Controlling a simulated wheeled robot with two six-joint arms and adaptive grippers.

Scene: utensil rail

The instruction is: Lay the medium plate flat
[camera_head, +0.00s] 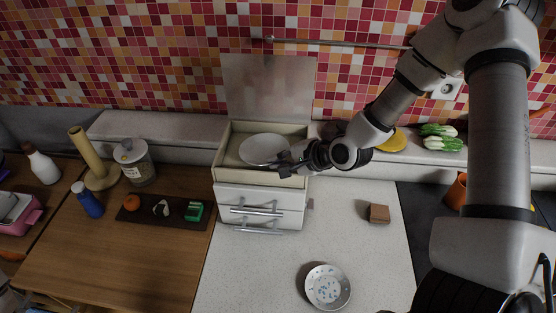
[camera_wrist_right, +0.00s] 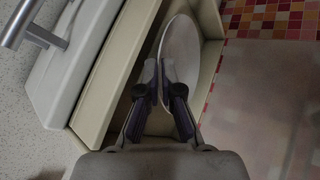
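A white plate (camera_head: 264,149), which I take to be the medium plate, is in the open top of a cream drawer cabinet (camera_head: 222,160). It also shows in the right wrist view (camera_wrist_right: 181,50), seen at a slant inside the cabinet's walls. My right gripper (camera_head: 283,163) reaches in over the cabinet's front right edge to the plate's near rim. In the right wrist view its fingers (camera_wrist_right: 162,84) are close together, one on each side of the plate's rim. The fingers hide part of the rim.
The cabinet's lid (camera_head: 269,88) stands raised behind it. A patterned dish (camera_head: 328,287) and a brown block (camera_head: 379,213) are on the pale counter, with free room between. A dark tray (camera_head: 172,220) with small items lies at left.

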